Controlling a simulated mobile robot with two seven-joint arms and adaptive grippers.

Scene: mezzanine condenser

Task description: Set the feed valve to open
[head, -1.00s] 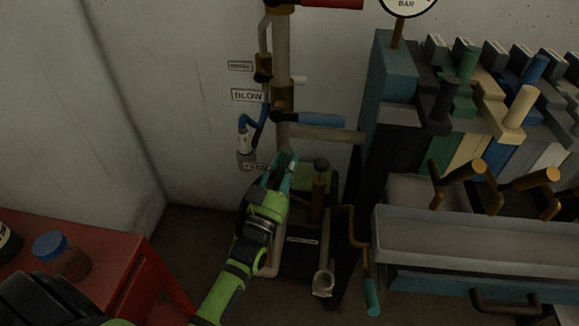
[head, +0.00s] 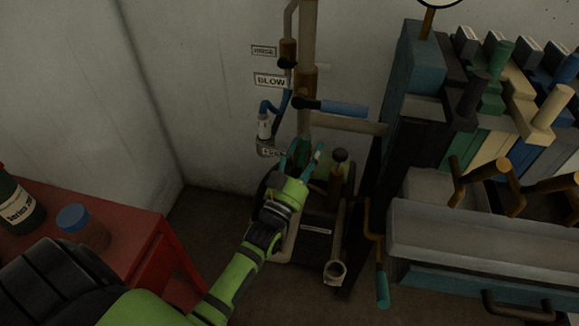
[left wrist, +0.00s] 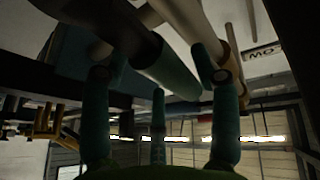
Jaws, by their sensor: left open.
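The feed label (head: 270,153) shows low on the pipework in the head view, partly covered by my left gripper (head: 305,162). The gripper is at the foot of the upright pipe, fingers spread. In the left wrist view a dark lever with a teal grip (left wrist: 172,72) lies just beyond and between the open fingers of my left gripper (left wrist: 160,85). It looks like the feed valve's handle. I cannot tell whether the fingers touch it. The valve body is mostly hidden behind the gripper. My right gripper is out of view.
A blue-handled lever (head: 343,109) sticks out to the right above my gripper, below the BLOW label (head: 271,80). A bulky metal trough (head: 480,235) is farther right. A red table (head: 120,240) is at left.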

